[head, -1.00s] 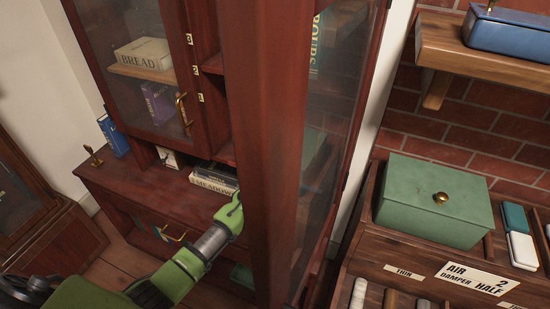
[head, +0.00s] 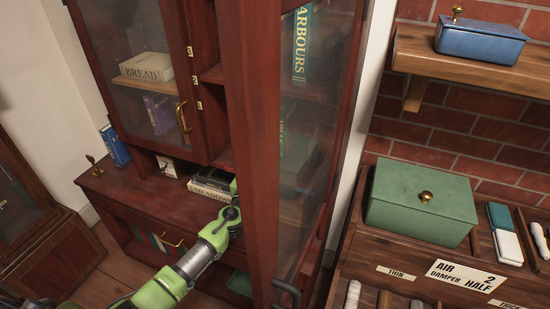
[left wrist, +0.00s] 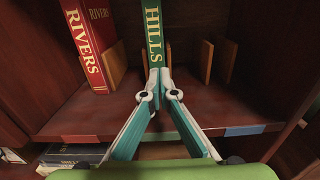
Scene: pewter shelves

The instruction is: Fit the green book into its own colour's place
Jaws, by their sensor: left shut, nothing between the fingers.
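The green book (left wrist: 153,35), lettered HILLS, stands upright on a cabinet shelf in the left wrist view, spine outward beside a wooden divider. My left gripper (left wrist: 160,82) is shut and empty, its fingertips in front of the lower spine; I cannot tell whether they touch it. In the head view my left gripper (head: 232,212) reaches behind the cabinet's dark red upright, its tips hidden. The shelf's front edge has a red strip (left wrist: 75,138) at left and a blue strip (left wrist: 245,130) at right; my fingers cover much of the middle. My right gripper is not in view.
A red RIVERS book (left wrist: 88,45) leans left of the green one. An empty slot between dividers (left wrist: 206,62) lies to the right. The MEADOWS book (head: 212,187) lies flat near my arm. A green box (head: 420,200) stands at right.

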